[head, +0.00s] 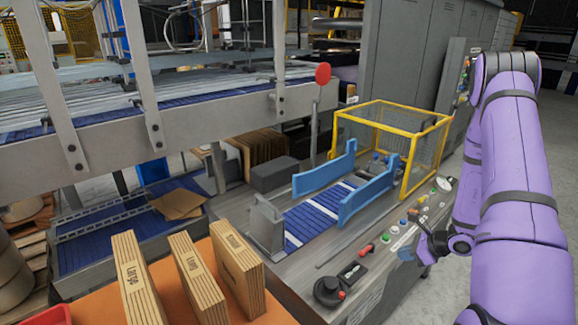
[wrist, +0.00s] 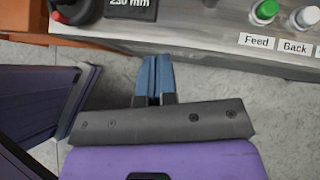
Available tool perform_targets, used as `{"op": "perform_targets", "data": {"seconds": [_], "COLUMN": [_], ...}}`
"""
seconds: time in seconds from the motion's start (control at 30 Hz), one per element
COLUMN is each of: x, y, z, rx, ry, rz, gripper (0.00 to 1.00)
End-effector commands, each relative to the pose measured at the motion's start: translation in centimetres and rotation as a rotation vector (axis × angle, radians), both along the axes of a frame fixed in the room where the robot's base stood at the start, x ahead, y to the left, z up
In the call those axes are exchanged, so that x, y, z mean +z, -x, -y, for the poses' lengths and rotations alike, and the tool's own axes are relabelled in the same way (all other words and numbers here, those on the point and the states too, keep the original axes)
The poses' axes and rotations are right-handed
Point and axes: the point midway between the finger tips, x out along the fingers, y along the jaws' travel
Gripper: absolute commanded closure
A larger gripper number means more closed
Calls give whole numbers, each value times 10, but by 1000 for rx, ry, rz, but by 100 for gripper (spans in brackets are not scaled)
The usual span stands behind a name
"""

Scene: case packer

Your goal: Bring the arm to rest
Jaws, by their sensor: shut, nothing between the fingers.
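My purple arm comes down the right side of the head view. My gripper (head: 408,253) is beside the front edge of the packer's control panel (head: 345,291). In the wrist view my gripper (wrist: 153,82) points at the floor strip in front of the panel. Its two blue fingers are together with nothing between them. It appears apart from the panel.
The panel carries green and white buttons (wrist: 265,11) marked Feed and Back, and a black knob (head: 331,290). Blue guide rails (head: 366,199) and a yellow-framed guard (head: 434,124) stand behind. Several cardboard stacks (head: 136,280) stand on an orange surface at lower left. Floor is free at right.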

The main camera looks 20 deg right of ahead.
Motion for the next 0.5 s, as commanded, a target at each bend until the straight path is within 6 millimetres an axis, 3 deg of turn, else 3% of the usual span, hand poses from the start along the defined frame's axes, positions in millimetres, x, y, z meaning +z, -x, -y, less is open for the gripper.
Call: {"op": "perform_targets", "data": {"seconds": [0.17,0.27,0.5], "x": [15,42,129], "y": [-6,-15,-30], "z": [-6,-18,-65], "rx": [42,128,423], "ry": [14,40,138], "rz": [22,58,174], "gripper": [100,100,100]}}
